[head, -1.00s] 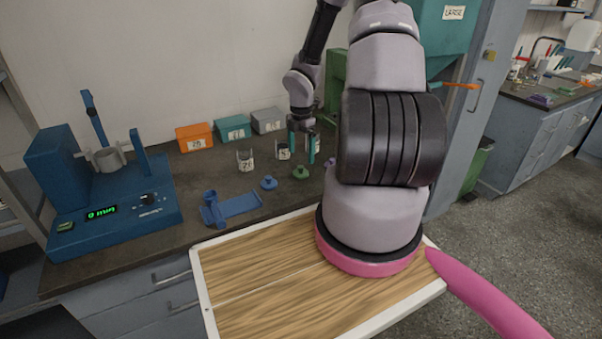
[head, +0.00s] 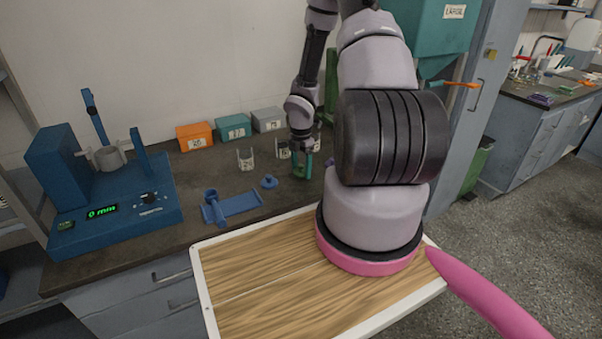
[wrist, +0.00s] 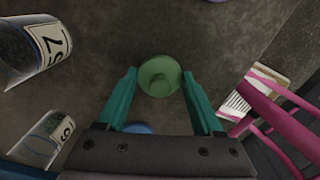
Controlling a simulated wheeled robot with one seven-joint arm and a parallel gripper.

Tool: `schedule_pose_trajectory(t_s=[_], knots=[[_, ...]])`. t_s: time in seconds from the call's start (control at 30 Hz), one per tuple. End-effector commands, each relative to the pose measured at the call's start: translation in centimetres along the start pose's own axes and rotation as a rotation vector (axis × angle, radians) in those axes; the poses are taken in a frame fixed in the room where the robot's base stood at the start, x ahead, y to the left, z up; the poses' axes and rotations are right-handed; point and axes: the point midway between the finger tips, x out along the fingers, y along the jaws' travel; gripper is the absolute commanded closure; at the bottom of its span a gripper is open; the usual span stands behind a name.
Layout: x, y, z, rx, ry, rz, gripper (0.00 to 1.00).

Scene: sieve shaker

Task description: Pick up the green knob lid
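The green knob lid (wrist: 159,76) lies flat on the dark bench top in the wrist view, its round knob facing up toward the camera. My gripper (wrist: 159,78) is open, with one teal finger on each side of the lid in that view. I cannot tell how far the fingertips are above the bench. In the head view my gripper (head: 302,172) points down at the bench and hides the green lid. A blue knob lid (head: 269,182) lies to its left.
Clear labelled jars (head: 245,160) stand behind and left of my gripper. A blue stand (head: 232,207) lies at the front, and a blue shaker machine (head: 110,195) is at the left. Orange, teal and grey boxes (head: 195,137) line the wall.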

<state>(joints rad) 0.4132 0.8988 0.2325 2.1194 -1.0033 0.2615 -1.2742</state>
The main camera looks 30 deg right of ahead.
Motion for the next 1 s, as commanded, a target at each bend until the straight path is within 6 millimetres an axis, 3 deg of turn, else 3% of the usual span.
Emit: schedule_pose_trajectory(t_s=[0.03, 0.1, 0.43, 0.8, 1.0], knots=[[0.0, 0.0, 0.0, 0.000, 0.000, 0.000, 0.65], [0.0, 0.0, 0.0, 0.000, 0.000, 0.000, 0.84], [-1.0, 0.1, 0.0, 0.001, 0.000, 0.003, 0.84], [-8.0, 0.0, 0.1, 0.002, 0.000, 0.002, 0.84], [-10.2, 0.1, 0.1, 0.012, -0.001, 0.001, 0.84]])
